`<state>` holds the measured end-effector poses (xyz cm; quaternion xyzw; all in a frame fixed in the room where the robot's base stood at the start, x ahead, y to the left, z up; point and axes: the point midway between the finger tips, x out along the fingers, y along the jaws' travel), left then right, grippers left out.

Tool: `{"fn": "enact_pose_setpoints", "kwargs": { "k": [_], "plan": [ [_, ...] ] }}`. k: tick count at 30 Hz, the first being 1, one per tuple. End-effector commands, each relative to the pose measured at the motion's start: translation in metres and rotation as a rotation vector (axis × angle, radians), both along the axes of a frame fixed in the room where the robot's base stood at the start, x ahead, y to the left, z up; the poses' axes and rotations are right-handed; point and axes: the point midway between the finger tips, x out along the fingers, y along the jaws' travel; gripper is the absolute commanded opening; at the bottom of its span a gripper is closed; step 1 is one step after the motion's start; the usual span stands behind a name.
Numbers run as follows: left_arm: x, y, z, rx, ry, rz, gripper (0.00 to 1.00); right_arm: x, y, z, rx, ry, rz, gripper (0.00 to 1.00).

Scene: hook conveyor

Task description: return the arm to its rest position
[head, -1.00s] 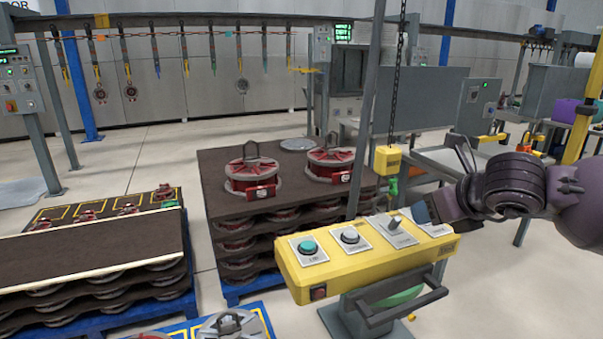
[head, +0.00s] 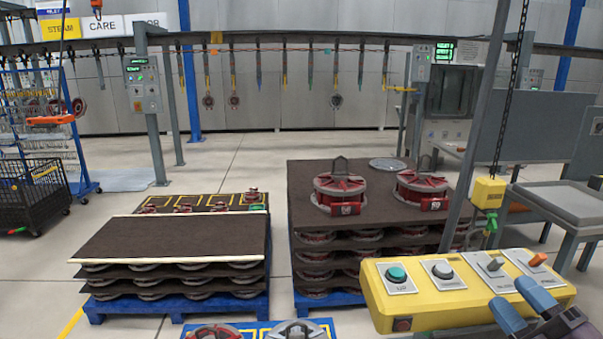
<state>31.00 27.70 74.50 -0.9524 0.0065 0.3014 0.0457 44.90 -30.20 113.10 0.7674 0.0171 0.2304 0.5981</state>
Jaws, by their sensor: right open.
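My right gripper (head: 513,294) shows at the lower right edge, with two blue-grey fingers pointing up and left. Its fingers are open with nothing seen between them. It overlaps the lower right part of the yellow control box (head: 440,310) in the picture; I cannot tell whether it touches it. The box carries a green button (head: 396,274), a white button (head: 442,270), a grey lever switch (head: 494,264) and an orange-tipped switch (head: 537,260). The rest of my right arm is mostly out of the picture. My left gripper is not in view.
A stack with red-and-grey round parts (head: 341,190) stands behind the box. A lower dark-topped stack (head: 170,240) is at left on a blue pallet. A chain with a yellow block (head: 488,192) hangs at right.

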Motion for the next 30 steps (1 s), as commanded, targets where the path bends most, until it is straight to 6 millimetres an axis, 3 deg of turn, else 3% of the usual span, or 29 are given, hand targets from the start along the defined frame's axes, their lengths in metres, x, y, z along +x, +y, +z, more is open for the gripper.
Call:
{"fn": "enact_pose_setpoints", "kwargs": {
  "k": [6, 12, 15, 18, 24, 30],
  "plan": [
    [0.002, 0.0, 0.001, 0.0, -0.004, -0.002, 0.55, -0.018, -0.05, -0.061, 0.415, 0.222, -0.357, 0.45],
    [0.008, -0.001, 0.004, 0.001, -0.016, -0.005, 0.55, -0.06, -0.069, -0.147, 0.714, 0.554, -0.668, 0.45],
    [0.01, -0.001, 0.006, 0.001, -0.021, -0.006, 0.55, -0.089, -0.062, -0.189, 0.828, 0.753, -0.792, 0.45],
    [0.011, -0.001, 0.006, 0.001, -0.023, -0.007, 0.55, -0.115, -0.049, -0.219, 0.905, 0.926, -0.871, 0.45],
    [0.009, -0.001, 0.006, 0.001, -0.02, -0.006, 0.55, -0.154, -0.023, -0.253, 0.99, 1.179, -0.946, 0.45],
    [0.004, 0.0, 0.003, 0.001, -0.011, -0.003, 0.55, -0.183, 0.002, -0.27, 1.043, 1.376, -0.975, 0.45]
  ]
}}
